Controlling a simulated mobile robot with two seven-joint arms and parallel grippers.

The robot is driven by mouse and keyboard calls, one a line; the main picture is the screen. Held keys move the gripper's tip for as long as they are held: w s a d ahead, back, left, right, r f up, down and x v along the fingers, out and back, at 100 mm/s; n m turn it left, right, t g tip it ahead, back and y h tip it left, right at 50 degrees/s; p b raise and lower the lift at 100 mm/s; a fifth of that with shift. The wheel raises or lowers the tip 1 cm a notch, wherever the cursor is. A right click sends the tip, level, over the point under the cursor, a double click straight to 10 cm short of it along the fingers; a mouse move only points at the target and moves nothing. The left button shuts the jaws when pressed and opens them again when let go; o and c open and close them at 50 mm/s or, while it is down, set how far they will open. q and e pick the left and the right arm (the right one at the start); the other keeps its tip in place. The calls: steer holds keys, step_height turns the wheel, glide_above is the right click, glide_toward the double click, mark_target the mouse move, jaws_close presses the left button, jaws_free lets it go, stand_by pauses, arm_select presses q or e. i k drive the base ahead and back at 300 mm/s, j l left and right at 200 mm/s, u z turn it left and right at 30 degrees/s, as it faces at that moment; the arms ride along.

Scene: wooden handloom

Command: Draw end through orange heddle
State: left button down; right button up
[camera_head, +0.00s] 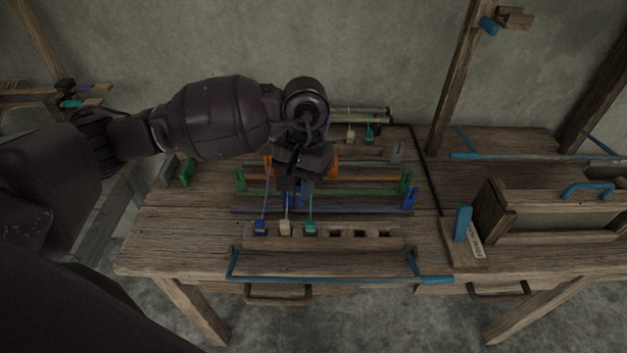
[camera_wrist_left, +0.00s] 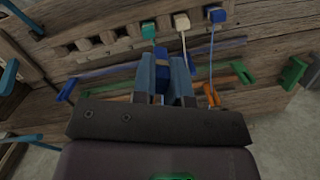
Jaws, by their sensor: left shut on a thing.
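My left gripper (camera_head: 297,188) reaches over the coloured heddle bars from above. In the left wrist view its fingers (camera_wrist_left: 162,80) are shut on a small blue piece (camera_wrist_left: 159,57); what this piece belongs to is partly hidden. Orange parts (camera_head: 335,165) show beside the gripper in the head view, and an orange piece (camera_wrist_left: 211,95) lies just right of the fingers in the wrist view. A blue end block (camera_head: 260,228), a cream one (camera_head: 285,228) and a teal one (camera_head: 310,228) sit in the front rack, with threads running back towards the heddles. My right gripper is out of view.
The slotted rack (camera_head: 375,242) has empty slots at its right. A blue rail (camera_head: 320,279) runs along the table front. A wooden frame box (camera_head: 550,215) stands at the right.

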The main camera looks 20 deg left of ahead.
mark_target(402, 185)
steer(key=l+u, duration=0.15)
steer(key=u, duration=0.8)
steer(key=l, duration=2.05)
